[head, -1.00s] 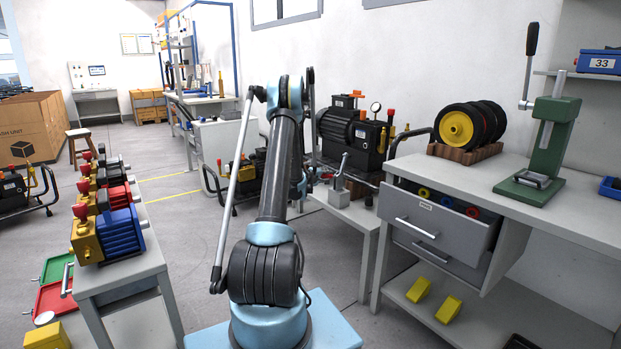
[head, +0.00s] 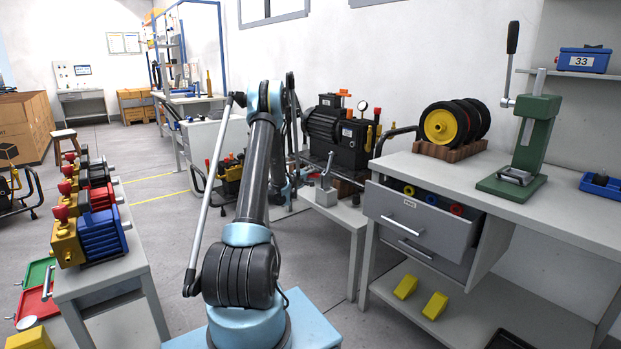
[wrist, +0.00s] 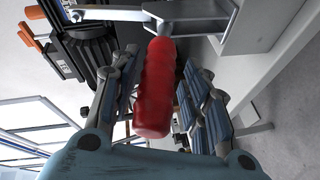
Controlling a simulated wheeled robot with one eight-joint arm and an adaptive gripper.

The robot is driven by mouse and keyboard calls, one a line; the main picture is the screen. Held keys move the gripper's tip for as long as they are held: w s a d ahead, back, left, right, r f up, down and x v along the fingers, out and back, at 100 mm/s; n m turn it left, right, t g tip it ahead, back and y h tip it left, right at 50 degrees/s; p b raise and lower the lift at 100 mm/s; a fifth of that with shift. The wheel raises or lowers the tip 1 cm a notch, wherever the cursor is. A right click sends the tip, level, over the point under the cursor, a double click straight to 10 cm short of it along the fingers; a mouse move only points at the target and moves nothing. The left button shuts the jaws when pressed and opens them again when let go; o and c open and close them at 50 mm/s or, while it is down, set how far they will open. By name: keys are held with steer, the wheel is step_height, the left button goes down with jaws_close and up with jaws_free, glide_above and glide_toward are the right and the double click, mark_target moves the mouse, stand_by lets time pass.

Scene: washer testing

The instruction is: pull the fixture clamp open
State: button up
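The fixture clamp (head: 326,190) is a grey metal body with an upright lever part, standing on a small grey table. In the wrist view its grey bracket (wrist: 245,25) is at the top, with a metal arm reaching left. Its thick red handle (wrist: 154,88) runs down the middle of the wrist view. My gripper (wrist: 170,100) is open, with one finger on each side of the red handle. The left finger is close to the handle; a gap shows on the right. In the head view my gripper (head: 285,188) is mostly hidden behind my arm.
A dark pump (head: 340,135) stands behind the clamp. To the right is a grey workbench (head: 460,185) with an open drawer (head: 415,215), a wheel rack and a green press (head: 525,150). A bench (head: 115,280) with several motors is at the left. Floor between is clear.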

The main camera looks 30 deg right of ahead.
steer(key=shift+s, duration=0.1)
steer(key=v, duration=1.1)
steer(key=shift+s+a, duration=0.15)
steer(key=shift+a, duration=0.2)
steer(key=s+a+r+m+g+y, duration=0.15)
steer(key=s+a+r, duration=0.25)
steer(key=a, duration=0.4)
steer(key=s+a+r+m+y, duration=0.1)
steer(key=s+a+r+y, duration=0.1)
steer(key=s+a+r, duration=0.4)
steer(key=s+a+r+m+y, duration=0.1)
steer(key=s+a+r+y, duration=0.15)
steer(key=a, duration=0.65)
steer(key=s+a+f+g+y, duration=0.2)
steer(key=s+a+f+y, duration=0.1)
steer(key=s+a, duration=1)
steer(key=s+a+f+n+g+y, duration=0.1)
steer(key=s+a+f+y, duration=0.2)
steer(key=s+a, duration=1.1)
steer(key=s+y, duration=0.2)
steer(key=s, duration=0.2)
steer(key=shift+a+f+g, duration=0.3)
steer(key=shift+f+g, duration=0.05)
steer(key=shift+f, duration=0.05)
